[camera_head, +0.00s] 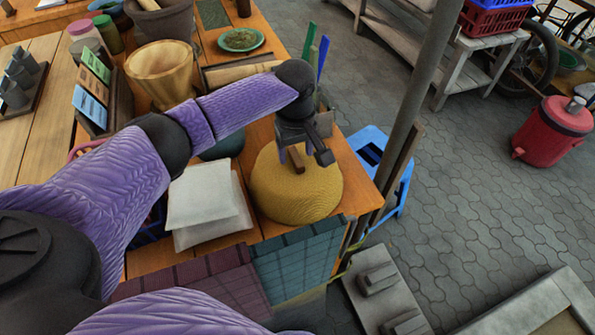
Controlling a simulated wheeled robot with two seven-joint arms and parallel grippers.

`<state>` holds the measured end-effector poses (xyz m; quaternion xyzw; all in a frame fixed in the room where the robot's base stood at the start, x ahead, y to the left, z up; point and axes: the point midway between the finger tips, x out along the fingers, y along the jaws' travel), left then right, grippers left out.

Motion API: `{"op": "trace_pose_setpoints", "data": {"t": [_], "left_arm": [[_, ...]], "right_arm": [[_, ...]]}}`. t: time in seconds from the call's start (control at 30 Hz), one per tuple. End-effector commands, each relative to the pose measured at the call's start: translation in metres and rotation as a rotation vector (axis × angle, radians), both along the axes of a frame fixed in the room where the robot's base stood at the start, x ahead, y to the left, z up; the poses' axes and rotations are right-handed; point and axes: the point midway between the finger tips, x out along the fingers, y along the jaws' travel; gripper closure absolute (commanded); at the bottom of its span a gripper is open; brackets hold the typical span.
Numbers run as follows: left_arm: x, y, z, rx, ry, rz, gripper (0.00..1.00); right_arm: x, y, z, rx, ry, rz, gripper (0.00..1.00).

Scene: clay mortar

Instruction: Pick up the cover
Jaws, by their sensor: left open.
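The cover (296,196) is a round yellow woven dome with a brown wooden handle (296,160) on top. It sits near the right end of the wooden table (350,172). My left gripper (304,154) points down over the top of the cover, with its open fingers close around the handle. I cannot tell whether the fingers touch it. My left arm hides part of the table behind. My right gripper is not in view.
A wooden mortar (160,72), a rolling pin (240,72) and a green-filled plate (241,40) stand farther back. A blue stool (372,150) is beside the table.

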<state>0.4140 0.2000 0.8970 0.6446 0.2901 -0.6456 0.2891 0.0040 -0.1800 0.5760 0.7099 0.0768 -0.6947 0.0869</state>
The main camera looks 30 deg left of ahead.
Motion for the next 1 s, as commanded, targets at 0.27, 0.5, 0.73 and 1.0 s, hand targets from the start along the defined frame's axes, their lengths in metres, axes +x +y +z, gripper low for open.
{"op": "trace_pose_setpoints", "data": {"t": [0.27,0.5,0.73,1.0], "left_arm": [[0.0000,-0.0001,-0.0073,0.000,-0.001,-0.001,0.32],[0.0000,-0.0001,-0.0072,0.000,-0.001,-0.002,0.81],[-0.0001,-0.0001,-0.0072,0.000,-0.001,-0.002,1.00],[-0.0001,-0.0001,-0.0072,0.000,-0.001,-0.002,1.00]], "right_arm": [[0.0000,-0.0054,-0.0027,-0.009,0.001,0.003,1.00],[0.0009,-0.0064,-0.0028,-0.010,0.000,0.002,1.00],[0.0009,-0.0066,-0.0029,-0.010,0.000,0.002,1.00],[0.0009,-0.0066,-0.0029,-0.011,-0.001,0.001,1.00]]}}
